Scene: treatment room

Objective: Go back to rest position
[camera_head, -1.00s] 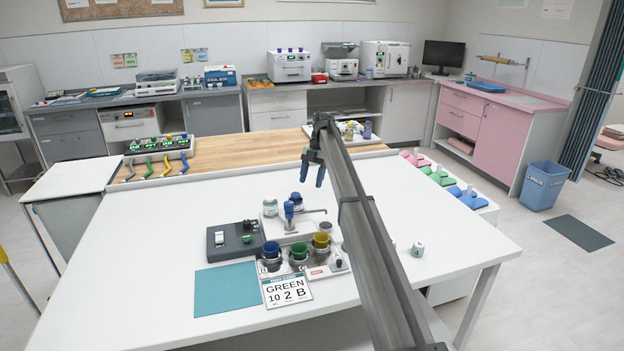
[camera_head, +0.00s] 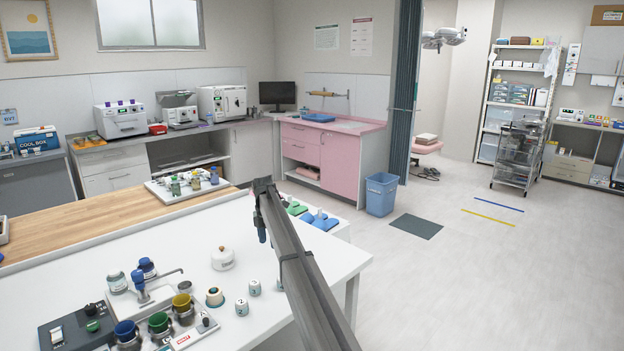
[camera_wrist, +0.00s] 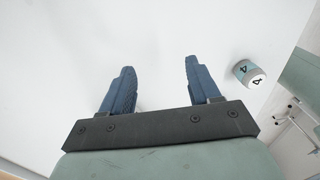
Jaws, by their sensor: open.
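My gripper (camera_wrist: 158,85) shows in the wrist view with its two blue fingers apart and nothing between them. Below the fingers is the white table top. A small white jar marked 4 (camera_wrist: 249,74) lies in view to the right of the fingers, apart from them. In the head view my gripper (camera_head: 262,228) is at the far end of my arm, over the right part of the white table (camera_head: 130,245); the arm hides most of it.
Jars marked 2 (camera_head: 255,287) and 3 (camera_head: 241,307), a white lidded pot (camera_head: 222,259) and a cup holder with a blue cup (camera_head: 127,333) stand left of my arm. A tray of bottles (camera_head: 188,188) is behind. Floor at right is open near a blue bin (camera_head: 381,194).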

